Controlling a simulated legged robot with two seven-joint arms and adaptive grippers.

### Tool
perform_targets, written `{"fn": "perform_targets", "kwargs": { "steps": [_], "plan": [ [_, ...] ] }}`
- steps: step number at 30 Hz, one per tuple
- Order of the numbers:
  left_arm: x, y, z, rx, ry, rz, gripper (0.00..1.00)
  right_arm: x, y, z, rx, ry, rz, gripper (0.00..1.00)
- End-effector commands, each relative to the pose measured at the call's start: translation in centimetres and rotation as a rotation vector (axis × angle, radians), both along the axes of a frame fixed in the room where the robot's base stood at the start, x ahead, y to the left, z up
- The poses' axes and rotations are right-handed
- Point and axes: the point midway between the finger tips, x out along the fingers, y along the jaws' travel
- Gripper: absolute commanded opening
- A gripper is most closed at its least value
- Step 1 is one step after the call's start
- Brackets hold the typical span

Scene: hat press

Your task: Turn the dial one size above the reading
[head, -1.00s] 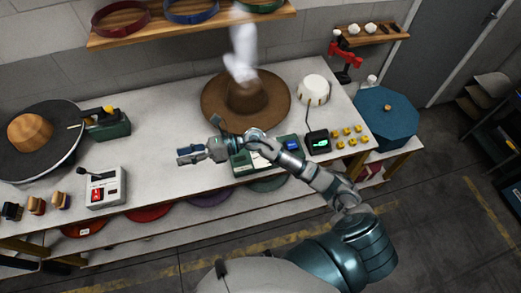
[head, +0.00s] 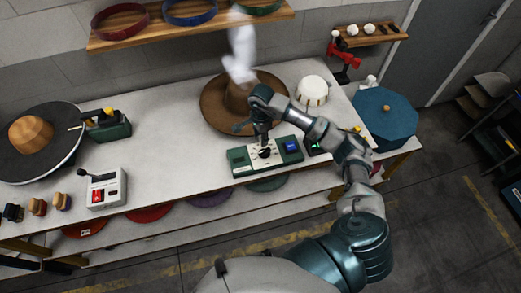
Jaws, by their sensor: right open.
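A green control box (head: 240,168) with a pale dial plate (head: 275,161) and a blue screen (head: 292,147) sits at the front edge of the white bench. A dark dial knob (head: 265,153) shows at the middle of the plate. My right gripper (head: 264,146) points down just above or at the knob and is open. Whether its fingers touch the knob is too small to tell. A small black reader with a green display (head: 314,145) is partly hidden behind my right arm. The dial's marks and the screens' digits are too small to read. My left gripper is not in view.
A brown hat (head: 213,105) under a pale steam plume stands behind the box. A white drum (head: 312,90) is to its right. A switch box with a red button (head: 97,195) stands left. The bench between is clear.

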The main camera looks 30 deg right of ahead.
Motion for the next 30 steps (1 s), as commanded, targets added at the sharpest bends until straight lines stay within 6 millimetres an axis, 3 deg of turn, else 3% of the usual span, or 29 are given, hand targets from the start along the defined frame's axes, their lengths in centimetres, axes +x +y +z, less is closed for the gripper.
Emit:
{"fn": "perform_targets", "kwargs": {
  "steps": [6, 12, 18, 26, 30],
  "plan": [
    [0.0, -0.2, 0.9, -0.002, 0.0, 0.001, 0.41, -0.2, -0.1, -5.3, 0.003, 0.005, -0.001, 0.44],
    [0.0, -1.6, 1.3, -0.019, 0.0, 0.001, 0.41, -0.1, 0.2, -8.7, 0.001, 0.003, -0.001, 0.44],
    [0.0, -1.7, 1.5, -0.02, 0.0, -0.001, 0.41, 0.0, 0.4, -10.1, -0.003, 0.0, 0.0, 0.44],
    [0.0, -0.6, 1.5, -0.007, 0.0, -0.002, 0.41, 0.0, 0.0, -10.4, 0.001, 0.0, 0.001, 0.44],
    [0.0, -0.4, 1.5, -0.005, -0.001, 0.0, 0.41, 0.0, 0.0, -10.4, 0.001, 0.0, 0.001, 0.14]
  ]
}}
